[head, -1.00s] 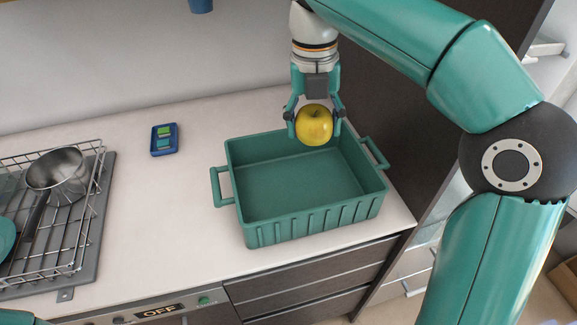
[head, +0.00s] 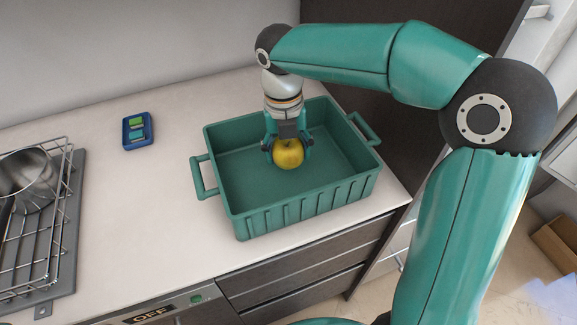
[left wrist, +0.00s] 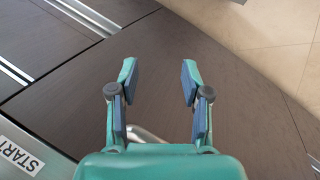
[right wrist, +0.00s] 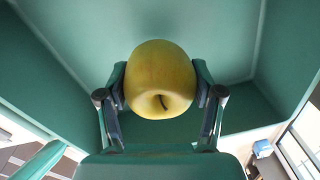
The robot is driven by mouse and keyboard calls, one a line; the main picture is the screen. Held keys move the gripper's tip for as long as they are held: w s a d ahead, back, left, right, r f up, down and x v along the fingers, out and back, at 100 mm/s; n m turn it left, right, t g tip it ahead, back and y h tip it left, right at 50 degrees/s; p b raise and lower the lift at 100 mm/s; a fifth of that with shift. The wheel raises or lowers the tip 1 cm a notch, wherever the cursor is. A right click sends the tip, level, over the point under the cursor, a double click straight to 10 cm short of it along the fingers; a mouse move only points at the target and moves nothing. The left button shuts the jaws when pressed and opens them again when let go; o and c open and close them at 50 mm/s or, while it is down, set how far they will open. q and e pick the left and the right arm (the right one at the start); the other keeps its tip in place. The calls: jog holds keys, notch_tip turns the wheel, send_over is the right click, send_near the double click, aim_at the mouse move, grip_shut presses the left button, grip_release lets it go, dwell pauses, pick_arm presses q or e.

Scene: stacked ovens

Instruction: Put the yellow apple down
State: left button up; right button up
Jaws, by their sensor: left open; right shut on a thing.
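The yellow apple (head: 288,153) is held between the fingers of my right gripper (head: 287,146), inside the walls of the green crate (head: 242,226). In the right wrist view the apple (right wrist: 160,80) fills the space between the fingers, with the crate's green floor and walls beyond it. I cannot tell whether the apple touches the crate floor. My left gripper (left wrist: 160,85) is open and empty in the left wrist view, in front of dark cabinet fronts. It does not show in the head view.
The crate stands on a pale counter (head: 135,210) near its right end, beside a dark tall panel. A wire rack (head: 40,215) with a metal pot (head: 30,180) is at the left. A small blue tray (head: 138,131) lies behind.

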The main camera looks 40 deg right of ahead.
aim_at(287, 142)
notch_tip(287, 142, down, 5)
jog(key=shift+r, duration=0.1)
dwell(0.3)
jog(key=o, duration=1.2)
jog(key=r, duration=0.8)
jog(key=r+p, duration=0.1)
jog(key=r, duration=0.3)
jog(key=shift+w+a, duration=0.1)
jog(key=shift+a, duration=0.2)
jog(key=shift+d+f, duration=0.1)
